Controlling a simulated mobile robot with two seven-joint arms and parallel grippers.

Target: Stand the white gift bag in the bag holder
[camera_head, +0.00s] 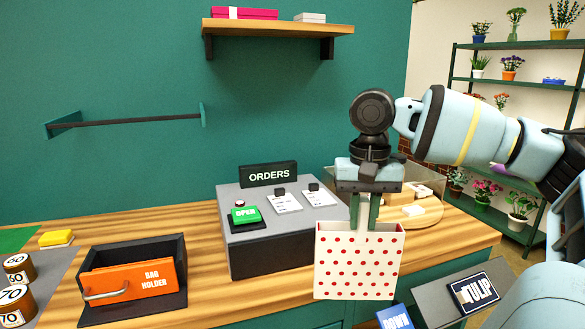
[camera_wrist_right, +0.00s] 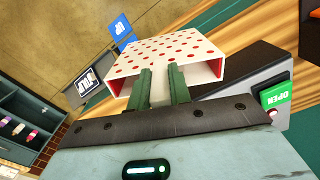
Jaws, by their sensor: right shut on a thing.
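The white gift bag (camera_head: 357,263) has red dots and hangs upright below my right gripper (camera_head: 365,222) in the head view. My right gripper is shut on the bag near its top edge. In the right wrist view the bag (camera_wrist_right: 165,52) shows beyond the green fingers (camera_wrist_right: 164,88), with its open mouth toward the camera. The bag holder (camera_head: 132,279) is a dark open-topped box with an orange front, a metal handle and a label, on the counter at the lower left. It looks empty, though its floor is mostly hidden. My left gripper is not in view.
A grey orders box (camera_head: 270,228) with a green button stands on the wooden counter (camera_head: 205,232) between the holder and the bag. Weights (camera_head: 17,268) and a yellow sponge-like block (camera_head: 56,238) are at the left. A wall rail (camera_head: 125,120) and shelf (camera_head: 278,27) are above.

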